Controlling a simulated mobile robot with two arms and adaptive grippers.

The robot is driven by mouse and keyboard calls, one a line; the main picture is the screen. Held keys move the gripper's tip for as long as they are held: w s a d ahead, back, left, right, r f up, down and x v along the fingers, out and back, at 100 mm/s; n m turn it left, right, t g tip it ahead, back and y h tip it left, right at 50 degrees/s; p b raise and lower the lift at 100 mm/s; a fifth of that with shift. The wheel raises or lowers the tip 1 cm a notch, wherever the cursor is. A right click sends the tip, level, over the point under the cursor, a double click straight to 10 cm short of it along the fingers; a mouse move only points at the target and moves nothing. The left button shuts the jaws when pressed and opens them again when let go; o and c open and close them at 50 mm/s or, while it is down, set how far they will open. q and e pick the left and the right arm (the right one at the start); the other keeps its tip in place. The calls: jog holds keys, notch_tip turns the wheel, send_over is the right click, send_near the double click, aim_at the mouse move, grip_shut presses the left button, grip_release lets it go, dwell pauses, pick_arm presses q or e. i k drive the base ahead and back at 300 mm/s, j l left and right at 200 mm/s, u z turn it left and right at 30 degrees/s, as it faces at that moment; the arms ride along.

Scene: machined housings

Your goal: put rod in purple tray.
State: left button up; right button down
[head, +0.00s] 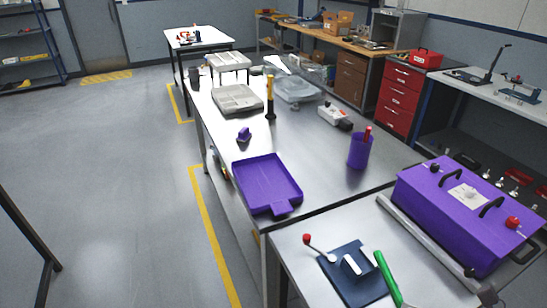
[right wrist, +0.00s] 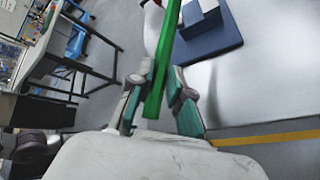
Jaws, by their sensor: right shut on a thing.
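The green rod (head: 387,274) shows at the bottom of the head view, slanting beside the dark blue fixture. In the right wrist view, the rod (right wrist: 165,55) runs up between the fingers of my right gripper (right wrist: 160,88), which is shut on it. The purple tray (head: 266,181) is flat and empty on the long metal table, up and left of the rod in the head view. My left gripper is in neither view. The right gripper's fingers are not clear in the head view.
The dark blue fixture (head: 352,274) with a red-knobbed lever (head: 308,239) stands beside the rod. A purple box (head: 460,205) with black handles is at right. A purple cup (head: 360,151) and a small purple part (head: 244,135) stand beyond the tray. The table around the tray is mostly clear.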

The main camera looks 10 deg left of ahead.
aim_at(268, 188)
jog(key=u, duration=1.25)
jog(key=i+u, duration=0.25)
jog(key=i, duration=1.55)
jog(key=i+j, duration=0.1)
jog(key=i, duration=2.1)
jog(key=i+z, duration=0.1)
jog(key=z, duration=0.7)
jog(key=i+z, duration=0.15)
jog(key=z, duration=0.25)
jog(key=j+z, duration=0.1)
jog(key=z, duration=0.3)
jog(key=i+j+z, duration=0.1)
jog(key=z, duration=2.25)
